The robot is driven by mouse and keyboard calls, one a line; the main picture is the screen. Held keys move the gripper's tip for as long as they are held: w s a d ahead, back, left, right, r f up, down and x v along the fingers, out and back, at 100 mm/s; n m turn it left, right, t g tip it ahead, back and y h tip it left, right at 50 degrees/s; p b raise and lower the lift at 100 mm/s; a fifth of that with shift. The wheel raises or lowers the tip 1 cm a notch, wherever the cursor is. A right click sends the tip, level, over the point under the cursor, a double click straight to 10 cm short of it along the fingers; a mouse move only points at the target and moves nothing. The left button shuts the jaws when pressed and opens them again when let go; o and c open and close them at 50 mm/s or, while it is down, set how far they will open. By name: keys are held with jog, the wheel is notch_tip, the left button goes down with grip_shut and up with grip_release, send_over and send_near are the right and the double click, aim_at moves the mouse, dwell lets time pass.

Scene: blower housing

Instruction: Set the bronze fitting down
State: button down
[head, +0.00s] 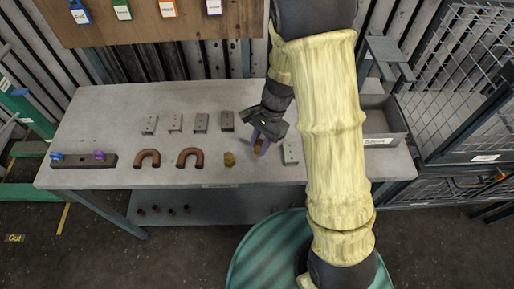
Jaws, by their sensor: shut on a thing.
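My gripper (261,143) is over the right half of the grey workbench (120,117), pointing down. It is shut on a small bronze fitting (259,147), seen only in part between the purple-grey fingers. I cannot tell whether the held fitting touches the bench top. Another bronze-coloured fitting (229,159) lies on the bench just left of my gripper, apart from it. My cream-sleeved arm hides part of the right side of the bench.
Several grey blocks (174,122) stand in a row behind; one (290,152) is right of my gripper. Two copper U-bends (190,158) and a dark bar (83,161) with blue and purple knobs lie left. A labelled grey bin (382,125) is at right.

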aim_at(258, 152)
jog(key=shift+s+a+r, duration=0.1)
jog(key=shift+s, duration=0.05)
jog(key=shift+f, duration=1.9)
jog(key=shift+f, duration=0.15)
jog(key=c, duration=1.2)
grip_release()
jog(key=v, duration=1.2)
jog(key=shift+a, duration=0.1)
